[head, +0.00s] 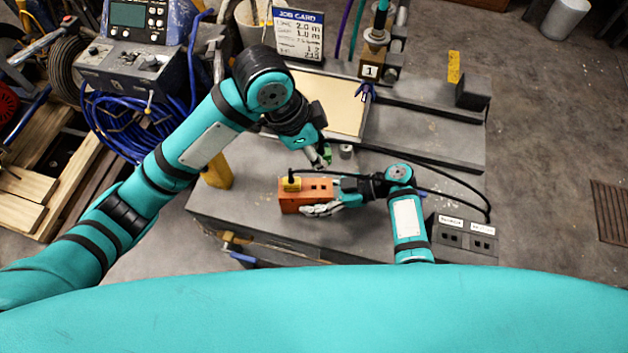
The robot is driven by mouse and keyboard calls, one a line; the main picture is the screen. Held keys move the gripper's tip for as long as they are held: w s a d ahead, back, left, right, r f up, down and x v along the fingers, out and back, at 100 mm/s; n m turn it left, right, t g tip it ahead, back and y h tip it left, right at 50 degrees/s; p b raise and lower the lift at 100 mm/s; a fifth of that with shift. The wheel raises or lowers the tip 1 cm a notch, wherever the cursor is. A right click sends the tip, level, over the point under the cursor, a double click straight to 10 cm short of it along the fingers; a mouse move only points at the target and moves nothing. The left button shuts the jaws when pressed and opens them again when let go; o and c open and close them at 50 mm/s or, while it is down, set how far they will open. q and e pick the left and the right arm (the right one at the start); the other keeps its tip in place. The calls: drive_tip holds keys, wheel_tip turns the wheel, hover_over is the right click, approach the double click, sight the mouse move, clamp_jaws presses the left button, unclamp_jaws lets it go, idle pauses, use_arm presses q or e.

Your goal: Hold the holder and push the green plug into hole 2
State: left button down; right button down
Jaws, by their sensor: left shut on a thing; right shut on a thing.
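The orange holder (292,205) lies on the grey bench top, with small dark holes in its upper face. A black plug with a yellow collar (291,184) stands at its left end. My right gripper (330,198) is shut on the right end of the holder. My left gripper (319,156) is above and behind the holder, shut on the green plug (327,154). The green plug is apart from the holder. Most of it is hidden by the fingers, and the hole numbers are too small to read.
The bench (235,213) has a small grey cylinder (346,151) behind the holder and a black cable to the right. A dark two-part socket box (465,237) stands at the right front. A job card (299,35) and pale board (335,105) are behind.

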use_arm(q)
wheel_tip(320, 180, down, 3)
drive_tip(key=shift+w+a+r+m+g, duration=0.15)
drive_tip(key=shift+m+g, duration=0.25)
drive_tip(key=shift+m, duration=0.5)
hover_over(315, 180)
drive_tip(key=s, duration=0.2)
drive_tip(key=shift+w+f, duration=0.1)
drive_tip(key=shift+f, duration=2.75)
use_arm(e)
drive_tip(key=shift+s+f, duration=0.1)
use_arm(q)
drive_tip(key=shift+f, duration=1.45)
drive_tip(key=c, duration=0.7)
unclamp_jaws()
drive_tip(key=shift+c, duration=0.2)
drive_tip(key=v, duration=0.7)
use_arm(e)
drive_tip(key=c, duration=0.5)
unclamp_jaws()
drive_tip(key=shift+c, duration=0.2)
